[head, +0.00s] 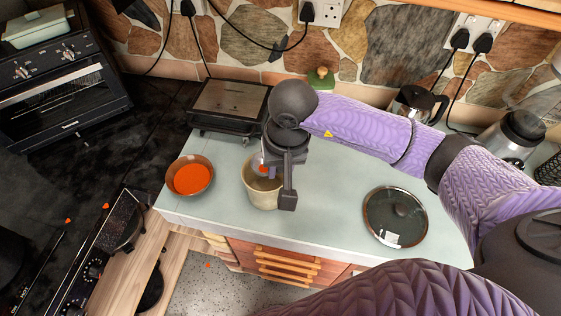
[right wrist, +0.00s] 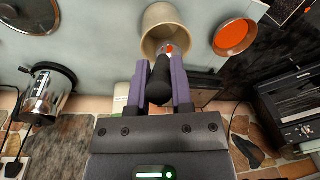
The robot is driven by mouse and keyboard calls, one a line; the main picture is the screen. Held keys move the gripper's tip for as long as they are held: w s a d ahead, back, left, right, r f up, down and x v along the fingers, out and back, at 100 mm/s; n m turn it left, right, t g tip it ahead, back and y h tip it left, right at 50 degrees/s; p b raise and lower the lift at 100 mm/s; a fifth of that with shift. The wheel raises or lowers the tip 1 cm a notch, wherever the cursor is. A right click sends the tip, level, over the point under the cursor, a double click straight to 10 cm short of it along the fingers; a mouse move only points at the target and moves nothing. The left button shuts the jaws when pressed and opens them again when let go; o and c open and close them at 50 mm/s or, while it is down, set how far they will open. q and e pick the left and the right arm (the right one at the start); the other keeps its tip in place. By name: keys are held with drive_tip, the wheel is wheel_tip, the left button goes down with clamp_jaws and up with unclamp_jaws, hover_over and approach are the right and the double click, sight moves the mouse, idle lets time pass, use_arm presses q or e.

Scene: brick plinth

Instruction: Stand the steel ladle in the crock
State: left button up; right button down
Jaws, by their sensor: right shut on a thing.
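The crock (head: 260,199) is a cream pot standing upright near the counter's front edge. It shows at the top of the right wrist view (right wrist: 163,16), its mouth facing the camera. My right gripper (head: 279,182) is over the crock, its fingers pointing down. It is shut on the dark handle of the steel ladle (right wrist: 159,80). Past the fingertips, a small shiny part with an orange-red patch shows at the crock's mouth. Whether the ladle touches the crock's wall or floor is hidden. My left gripper is not in view.
A bowl of orange contents (head: 191,178) stands just left of the crock. A dark flat appliance (head: 228,101) is behind. A glass lid (head: 395,216) lies to the right, and a glass press (head: 414,104) stands at the back. Counter between crock and lid is clear.

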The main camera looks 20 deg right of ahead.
wheel_tip(320, 180, down, 10)
drive_tip(key=b, duration=0.7)
drive_tip(key=shift+r+b, duration=0.2)
drive_tip(key=shift+b, duration=0.2)
drive_tip(key=shift+c, duration=2.2)
unclamp_jaws()
drive_tip(key=r, duration=1)
drive_tip(key=shift+s+d, duration=0.35)
drive_tip(key=shift+s, duration=0.05)
